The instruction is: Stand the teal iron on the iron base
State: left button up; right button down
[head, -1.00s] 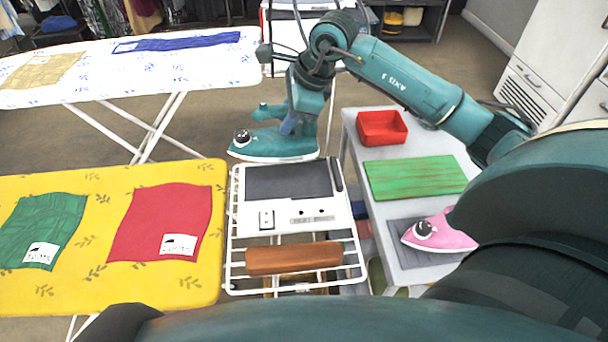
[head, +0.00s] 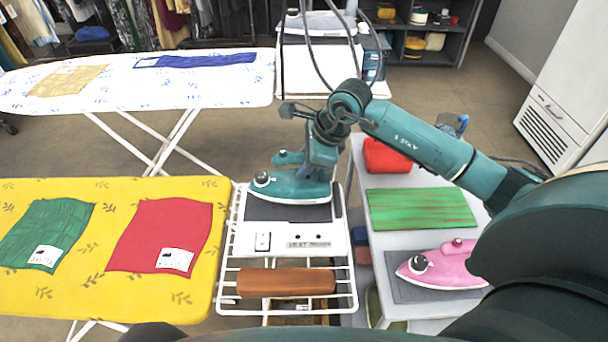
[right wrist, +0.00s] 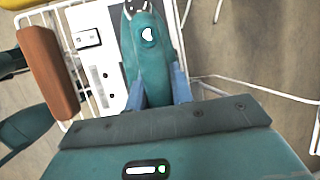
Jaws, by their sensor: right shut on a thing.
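The teal iron (head: 292,190) is held level by my right gripper (head: 318,160); its nose points left in the head view. It also shows in the right wrist view (right wrist: 148,50), between the blue-grey fingers of the gripper (right wrist: 158,88). The iron base (head: 290,240) is a white unit with a dark plate and a small control panel. The iron is over the dark plate's far part and hides some of it; I cannot tell whether its sole touches. My left gripper is not in view.
The base sits on a white wire rack (head: 228,290) with a brown roll (head: 285,283). Right of it, a grey table (head: 425,218) holds a red bin (head: 385,157), a green striped board (head: 420,209) and a pink iron (head: 445,266). A yellow ironing board (head: 100,297) is at left.

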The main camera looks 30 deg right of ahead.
jog(key=shift+f, duration=1.75)
jog(key=shift+f, duration=0.25)
jog(key=c, duration=1.2)
grip_release()
jog(key=shift+c, duration=0.2)
jog(key=shift+s+d+r, duration=0.1)
jog(key=shift+r, duration=0.4)
jog(key=v, duration=1.1)
jog(key=shift+s+r+b, duration=0.15)
jog(key=shift+s+b, duration=0.05)
jog(key=shift+b, duration=0.1)
